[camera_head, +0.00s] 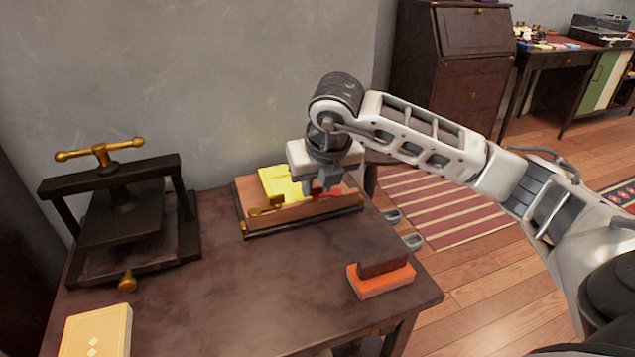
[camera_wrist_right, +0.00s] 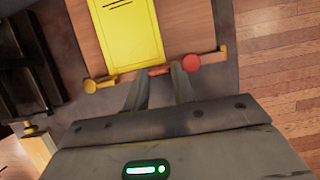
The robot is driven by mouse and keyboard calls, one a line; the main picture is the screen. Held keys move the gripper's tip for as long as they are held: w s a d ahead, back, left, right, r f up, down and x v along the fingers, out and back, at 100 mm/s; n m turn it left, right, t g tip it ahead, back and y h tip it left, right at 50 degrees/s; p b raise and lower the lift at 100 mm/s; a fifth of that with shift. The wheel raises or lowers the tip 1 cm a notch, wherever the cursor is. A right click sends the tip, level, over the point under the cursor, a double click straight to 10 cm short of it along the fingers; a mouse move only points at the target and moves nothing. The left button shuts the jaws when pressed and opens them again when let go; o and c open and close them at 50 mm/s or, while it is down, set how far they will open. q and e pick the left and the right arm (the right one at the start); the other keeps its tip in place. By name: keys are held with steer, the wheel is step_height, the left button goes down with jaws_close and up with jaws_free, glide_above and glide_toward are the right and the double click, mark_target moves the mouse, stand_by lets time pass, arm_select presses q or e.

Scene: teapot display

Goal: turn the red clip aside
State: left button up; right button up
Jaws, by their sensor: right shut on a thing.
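The red clip (camera_wrist_right: 193,62) sits at the near edge of a wooden board (camera_wrist_right: 197,25), to the right of a yellow sheet or booklet (camera_wrist_right: 132,30). Its round red head lies just right of my fingers, and a short red bar shows between the fingertips. My right gripper (camera_wrist_right: 158,78) is shut on the red clip. In the head view my right gripper (camera_head: 326,188) comes down over the board's right part and hides most of the red clip. A brass clip (camera_head: 265,206) lies at the sheet's left near corner. My left gripper is out of view.
A black press with a brass handle (camera_head: 100,150) stands left on the dark table (camera_head: 240,300). An orange and brown block (camera_head: 380,281) lies near the right edge, and a yellow box or book (camera_head: 97,332) at front left. The table's front middle is clear.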

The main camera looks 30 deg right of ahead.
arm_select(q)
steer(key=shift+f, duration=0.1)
arm_select(e)
steer(key=shift+r, duration=0.1)
steer(key=o, duration=1)
arm_select(q)
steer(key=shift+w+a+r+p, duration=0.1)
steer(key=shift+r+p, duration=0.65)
steer(key=shift+p, duration=0.5)
arm_select(e)
steer(key=v, duration=1.6)
steer(key=shift+s, duration=0.15)
